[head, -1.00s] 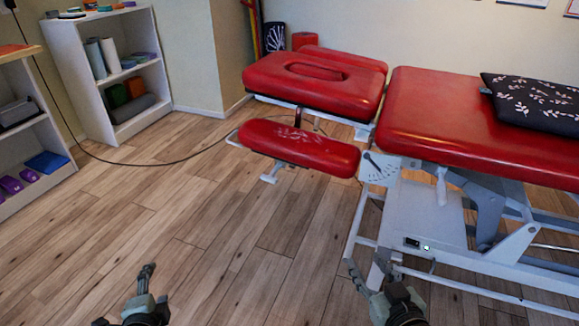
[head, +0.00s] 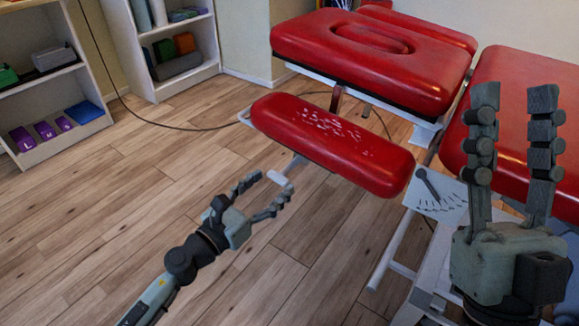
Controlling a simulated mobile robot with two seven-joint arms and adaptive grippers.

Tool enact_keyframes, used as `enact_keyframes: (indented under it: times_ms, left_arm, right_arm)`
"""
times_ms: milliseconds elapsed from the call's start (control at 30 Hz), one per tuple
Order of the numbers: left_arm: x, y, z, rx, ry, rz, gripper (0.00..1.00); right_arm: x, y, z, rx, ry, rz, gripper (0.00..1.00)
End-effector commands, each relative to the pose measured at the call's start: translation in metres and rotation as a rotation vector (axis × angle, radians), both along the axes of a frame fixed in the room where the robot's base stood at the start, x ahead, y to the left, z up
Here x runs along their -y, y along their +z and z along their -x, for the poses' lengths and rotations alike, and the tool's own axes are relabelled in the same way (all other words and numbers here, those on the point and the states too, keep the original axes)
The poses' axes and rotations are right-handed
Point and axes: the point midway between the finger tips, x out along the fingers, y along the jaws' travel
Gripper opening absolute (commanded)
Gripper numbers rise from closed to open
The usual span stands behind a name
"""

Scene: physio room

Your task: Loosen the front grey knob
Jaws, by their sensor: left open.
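The front grey knob (head: 280,180) is a small pale grey piece on a thin rod under the near red armrest (head: 330,140). My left gripper (head: 271,187) reaches in from the lower left and is open. Its fingertips are at the knob, one on each side of it in the picture; I cannot tell whether they touch it. My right gripper (head: 514,98) is open and empty, fingers pointing up, in front of the red treatment table (head: 508,72).
The red headrest (head: 365,62) is behind the armrest. A white scale plate (head: 436,198) with a dark pointer is at the armrest's right end. White shelves (head: 165,85) stand at the back left. A dark cable runs over the wooden floor (head: 120,200), which is clear at left.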

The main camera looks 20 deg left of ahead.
Motion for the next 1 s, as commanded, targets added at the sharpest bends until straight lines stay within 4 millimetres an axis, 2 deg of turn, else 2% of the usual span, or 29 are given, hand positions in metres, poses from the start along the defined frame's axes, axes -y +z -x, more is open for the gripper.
enact_keyframes:
  times_ms: [100,300,433,700,1000]
  left_arm:
    - [0.007,0.004,-0.021,0.003,0.002,0.001,0.67]
    - [0.016,0.002,-0.046,0.001,0.003,0.003,0.67]
    - [0.018,0.001,-0.053,0.000,0.003,0.003,0.67]
    - [0.019,0.000,-0.054,-0.002,0.003,0.004,0.67]
    - [0.019,0.001,-0.054,-0.002,0.003,0.004,0.30]
  right_arm:
    - [-0.006,-0.004,-0.010,-0.083,0.007,0.027,0.40]
    - [-0.011,-0.014,-0.020,-0.175,0.013,0.057,0.40]
    - [-0.013,-0.018,-0.023,-0.199,0.016,0.064,0.40]
    - [-0.013,-0.019,-0.024,-0.204,0.016,0.067,0.40]
    - [-0.013,-0.018,-0.024,-0.203,0.015,0.066,0.40]
